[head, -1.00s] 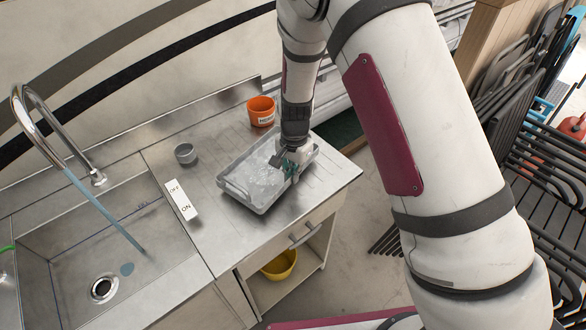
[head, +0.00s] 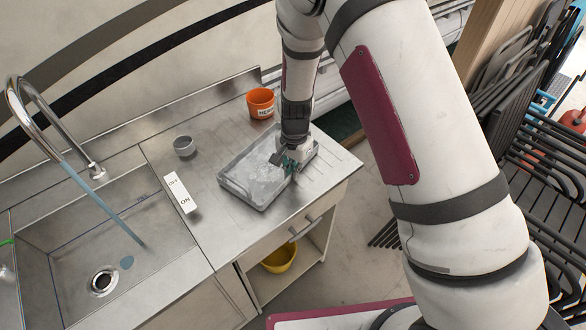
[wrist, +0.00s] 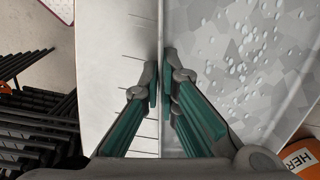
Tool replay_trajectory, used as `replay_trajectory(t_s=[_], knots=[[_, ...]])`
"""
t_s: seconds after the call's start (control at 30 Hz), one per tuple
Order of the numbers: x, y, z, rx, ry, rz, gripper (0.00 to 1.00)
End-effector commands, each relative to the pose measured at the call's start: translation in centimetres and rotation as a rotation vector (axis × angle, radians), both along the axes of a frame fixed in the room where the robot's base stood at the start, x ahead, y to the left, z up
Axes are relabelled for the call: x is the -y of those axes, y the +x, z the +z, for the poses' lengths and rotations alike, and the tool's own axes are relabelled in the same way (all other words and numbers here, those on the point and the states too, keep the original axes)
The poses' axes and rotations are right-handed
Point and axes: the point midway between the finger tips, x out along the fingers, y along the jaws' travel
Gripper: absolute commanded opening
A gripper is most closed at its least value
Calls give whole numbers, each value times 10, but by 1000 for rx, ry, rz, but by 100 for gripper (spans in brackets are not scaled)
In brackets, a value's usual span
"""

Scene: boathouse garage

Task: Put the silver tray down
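The silver tray (head: 236,193) is a clear-grey rectangular tray over the steel counter right of the sink. It looks about level. I cannot tell whether its underside touches the counter. My gripper (head: 288,163) is at the tray's right side. In the wrist view, my gripper (wrist: 161,78) has one finger on each side of the tray's wall (wrist: 162,25), closed on it with very little gap. The tray's inside (wrist: 235,75) shows water-like drops and grey facets. My fingers and wrist hide part of the tray's right side in the head view.
An orange cup (head: 260,103) stands behind the tray, and a small grey cup (head: 184,146) behind left. A white ON/OFF switch bar (head: 180,193) lies left, beside the sink (head: 75,245) with running tap. A yellow bowl (head: 279,258) sits on the shelf below. Bare counter borders the tray.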

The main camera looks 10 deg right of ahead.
Motion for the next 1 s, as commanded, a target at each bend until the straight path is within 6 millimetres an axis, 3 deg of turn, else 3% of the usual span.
replay_trajectory(t_s=[0.77, 0.8, 0.87, 1.0], knots=[[0, 0, -5, 2, 1, 0, 0], [0, 0, -5, 2, 1, 0, 12], [0, 0, -5, 2, 1, 0, 26], [0, 0, -5, 1, 0, 0, 28]])
